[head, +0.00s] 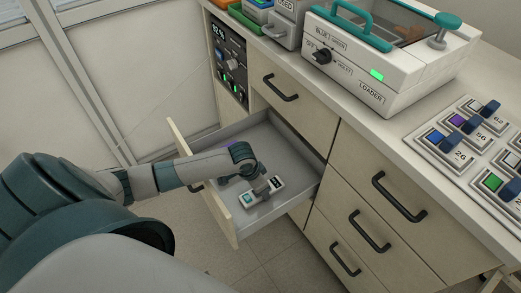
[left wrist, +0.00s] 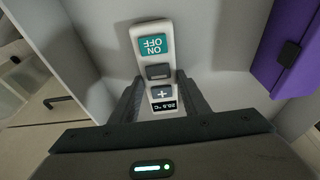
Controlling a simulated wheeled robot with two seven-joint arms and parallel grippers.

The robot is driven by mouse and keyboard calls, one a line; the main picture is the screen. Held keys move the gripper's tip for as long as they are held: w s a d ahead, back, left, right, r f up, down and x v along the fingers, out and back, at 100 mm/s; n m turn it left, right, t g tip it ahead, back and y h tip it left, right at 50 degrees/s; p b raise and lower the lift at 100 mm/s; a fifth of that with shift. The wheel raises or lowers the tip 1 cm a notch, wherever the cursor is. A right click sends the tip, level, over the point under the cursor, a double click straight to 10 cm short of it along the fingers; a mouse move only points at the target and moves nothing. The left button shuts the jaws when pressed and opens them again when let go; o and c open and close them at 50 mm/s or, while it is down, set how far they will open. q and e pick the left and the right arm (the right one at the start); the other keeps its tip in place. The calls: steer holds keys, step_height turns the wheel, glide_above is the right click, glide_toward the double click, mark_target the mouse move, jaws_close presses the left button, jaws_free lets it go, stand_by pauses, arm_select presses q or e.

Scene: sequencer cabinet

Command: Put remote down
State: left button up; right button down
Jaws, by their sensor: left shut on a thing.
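The remote (head: 250,198) is white, with a teal ON/OFF button, grey buttons and a small display. It is inside the open drawer (head: 278,211), low over its grey floor. I cannot tell whether it touches the floor. My left gripper (head: 261,186) reaches down into the drawer and is shut on the remote. In the left wrist view the remote (left wrist: 156,58) lies between the two dark fingers (left wrist: 157,100), its button end pointing away. My right gripper is not in view.
A purple object with a black tab (left wrist: 290,55) is at the right in the left wrist view. The loader (head: 385,60) and labelled switch blocks (head: 455,140) stand on the counter. Closed drawers with black handles (head: 368,232) are at the right.

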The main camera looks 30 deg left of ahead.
arm_select(q)
steer(key=shift+f, duration=0.15)
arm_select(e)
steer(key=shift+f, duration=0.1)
arm_select(q)
steer(key=o, duration=1.1)
steer(key=shift+o, duration=0.2)
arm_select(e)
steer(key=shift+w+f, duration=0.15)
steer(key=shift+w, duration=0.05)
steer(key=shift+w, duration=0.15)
arm_select(q)
steer(key=shift+r, duration=0.4)
steer(key=p+v, duration=0.2)
steer(key=v, duration=0.9)
steer(key=shift+r, duration=0.25)
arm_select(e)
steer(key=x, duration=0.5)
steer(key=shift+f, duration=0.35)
arm_select(q)
steer(key=shift+s, duration=0.1)
